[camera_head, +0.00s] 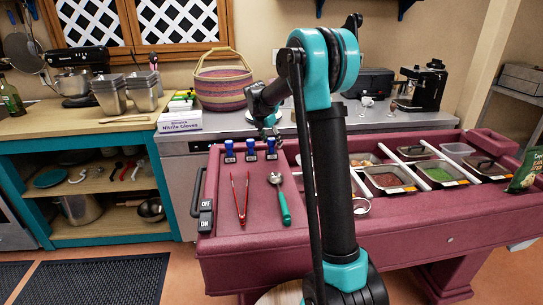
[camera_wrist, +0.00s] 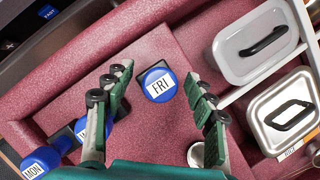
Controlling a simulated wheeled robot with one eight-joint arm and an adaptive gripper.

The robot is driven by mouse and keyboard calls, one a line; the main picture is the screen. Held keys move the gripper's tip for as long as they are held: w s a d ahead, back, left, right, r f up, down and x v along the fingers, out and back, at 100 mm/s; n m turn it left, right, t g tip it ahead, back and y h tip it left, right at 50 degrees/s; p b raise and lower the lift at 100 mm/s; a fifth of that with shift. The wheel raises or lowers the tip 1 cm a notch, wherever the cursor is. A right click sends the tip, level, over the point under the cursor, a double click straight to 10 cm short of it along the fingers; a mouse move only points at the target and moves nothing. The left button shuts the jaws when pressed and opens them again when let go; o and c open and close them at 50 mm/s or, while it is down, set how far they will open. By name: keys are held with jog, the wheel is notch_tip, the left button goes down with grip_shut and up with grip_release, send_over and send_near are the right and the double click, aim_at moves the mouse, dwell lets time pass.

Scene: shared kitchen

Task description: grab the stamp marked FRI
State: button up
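The stamp marked FRI (camera_wrist: 159,85) has a blue body and a white label on top, and stands upright on the maroon counter in the wrist view. My gripper (camera_wrist: 157,78) is open, with its green-padded fingers on the left and right of this stamp and gaps on both sides. In the head view, my gripper (camera_head: 268,131) is just above the rightmost of three blue stamps (camera_head: 271,153). A stamp marked MON (camera_wrist: 36,164) is at lower left in the wrist view. Another stamp (camera_wrist: 80,129), its label mostly hidden, is behind my left finger.
Red tongs (camera_head: 241,198) and a green-handled scoop (camera_head: 282,205) lie in front of the stamps. Lidded containers (camera_wrist: 252,42) are in the right part of the wrist view. Food pans (camera_head: 388,180) fill the counter's right side. A woven basket (camera_head: 222,88) stands behind.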

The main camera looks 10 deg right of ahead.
grip_shut()
jog(key=shift+r, duration=0.1)
dwell(0.4)
